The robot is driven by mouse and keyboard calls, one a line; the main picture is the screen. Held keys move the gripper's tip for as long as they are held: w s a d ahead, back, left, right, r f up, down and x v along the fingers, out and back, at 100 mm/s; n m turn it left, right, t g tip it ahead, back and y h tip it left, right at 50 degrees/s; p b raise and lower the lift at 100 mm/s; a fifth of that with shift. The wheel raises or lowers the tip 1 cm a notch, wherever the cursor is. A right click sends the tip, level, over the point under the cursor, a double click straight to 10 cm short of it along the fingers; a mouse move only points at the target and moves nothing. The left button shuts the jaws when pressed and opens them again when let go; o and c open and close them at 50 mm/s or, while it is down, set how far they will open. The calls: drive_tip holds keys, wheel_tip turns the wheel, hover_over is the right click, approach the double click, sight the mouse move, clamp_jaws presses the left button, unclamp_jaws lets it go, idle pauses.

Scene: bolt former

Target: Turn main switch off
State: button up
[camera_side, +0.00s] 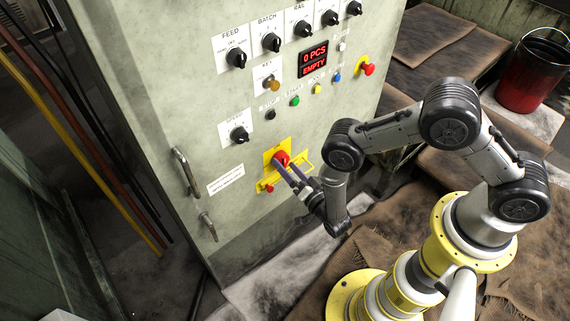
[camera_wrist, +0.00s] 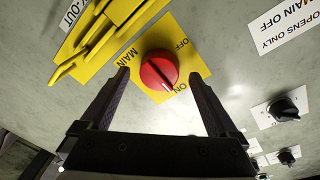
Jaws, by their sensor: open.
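The main switch is a red rotary knob (camera_side: 281,157) on a yellow plate (camera_side: 268,152) low on the grey cabinet front. In the wrist view the red knob (camera_wrist: 159,72) sits on its yellow plate marked MAIN, OFF and ON. A light line on the knob points toward the ON side. My gripper (camera_side: 284,169) is at the knob in the side view. In the wrist view my gripper (camera_wrist: 162,78) is open, with one finger on each side of the knob. I cannot tell whether either finger touches it.
A yellow hasp bracket (camera_side: 290,172) is beside the switch plate. Black selector knobs (camera_side: 239,134) are above it. A door handle (camera_side: 186,172) is to the left. The display (camera_side: 314,57) reads 0 PCS, EMPTY. A red emergency button (camera_side: 368,69) and a red bucket (camera_side: 530,75) are to the right.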

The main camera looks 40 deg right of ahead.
drive_tip(key=shift+w+d, duration=0.1)
drive_tip(key=shift+w, duration=0.65)
drive_tip(key=c, duration=1.4)
